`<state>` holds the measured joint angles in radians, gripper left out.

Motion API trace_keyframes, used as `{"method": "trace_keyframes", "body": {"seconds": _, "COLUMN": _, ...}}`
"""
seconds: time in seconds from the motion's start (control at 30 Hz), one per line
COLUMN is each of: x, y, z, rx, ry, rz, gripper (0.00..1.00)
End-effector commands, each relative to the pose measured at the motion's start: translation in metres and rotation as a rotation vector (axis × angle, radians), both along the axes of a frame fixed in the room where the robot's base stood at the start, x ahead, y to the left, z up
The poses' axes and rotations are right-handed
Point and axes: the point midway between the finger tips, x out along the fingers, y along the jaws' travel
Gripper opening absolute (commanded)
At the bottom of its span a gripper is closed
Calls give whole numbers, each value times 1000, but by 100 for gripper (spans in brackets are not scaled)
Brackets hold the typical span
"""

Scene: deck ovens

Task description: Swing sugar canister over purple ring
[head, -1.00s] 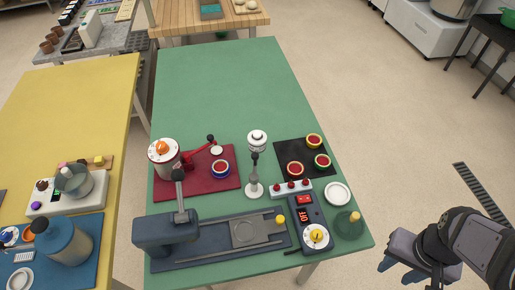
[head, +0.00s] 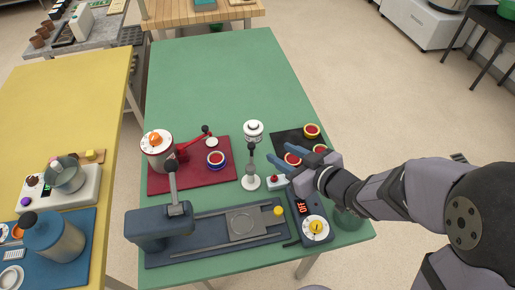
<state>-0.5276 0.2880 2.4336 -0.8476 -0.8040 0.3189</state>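My gripper (head: 278,153) reaches in from the right, its two blue fingers apart and empty, pointing left toward a slim stand (head: 250,165). The stand carries a white-lidded canister (head: 253,130) at its top. A larger white canister (head: 156,148) with an orange top stands on the red mat (head: 190,184), with a red arm and dark-knobbed handle (head: 205,130) beside it. No label is readable, so I cannot tell which is the sugar canister.
A black mat (head: 284,138) with ringed cups (head: 312,131) lies under and behind my gripper, which partly hides it. A dark press-like machine (head: 160,226) and a dial box (head: 315,229) stand in front. The green table's far half (head: 215,80) is clear.

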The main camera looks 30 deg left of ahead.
Motion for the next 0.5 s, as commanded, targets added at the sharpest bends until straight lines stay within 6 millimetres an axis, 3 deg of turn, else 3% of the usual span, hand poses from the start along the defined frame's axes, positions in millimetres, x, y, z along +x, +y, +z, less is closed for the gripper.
{"method": "trace_keyframes", "body": {"seconds": 0.17, "x": -21, "y": 21, "z": 6, "rx": 63, "ry": 3, "rz": 85, "gripper": 37}}
{"method": "trace_keyframes", "body": {"seconds": 0.5, "x": -20, "y": 32, "z": 3, "rx": 67, "ry": 5, "rz": 94, "gripper": 37}}
